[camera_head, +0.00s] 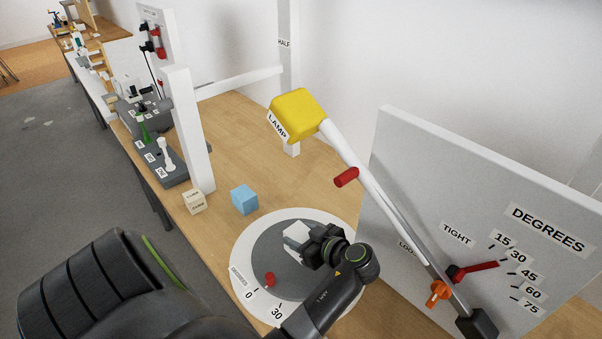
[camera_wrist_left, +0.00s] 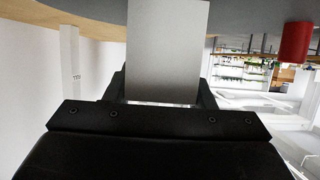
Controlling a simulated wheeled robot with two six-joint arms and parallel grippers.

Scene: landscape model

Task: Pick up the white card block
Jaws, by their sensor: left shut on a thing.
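The white card block (camera_head: 295,234) is at the middle of the grey round turntable (camera_head: 265,250), inside a white ring marked in degrees. My left gripper (camera_head: 312,245) reaches over the turntable from the front and is shut on the block. In the left wrist view the block (camera_wrist_left: 168,45) shows as a pale upright face between the dark fingers (camera_wrist_left: 165,88). I cannot tell whether the block is touching the turntable or lifted. My right gripper is not in view.
A blue cube (camera_head: 244,199) and a cream lettered cube (camera_head: 194,201) sit left of the turntable. A red peg (camera_head: 270,279) is on its rim. A yellow lamp (camera_head: 298,112) on a white arm hangs above. A white degrees board (camera_head: 480,200) stands at right.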

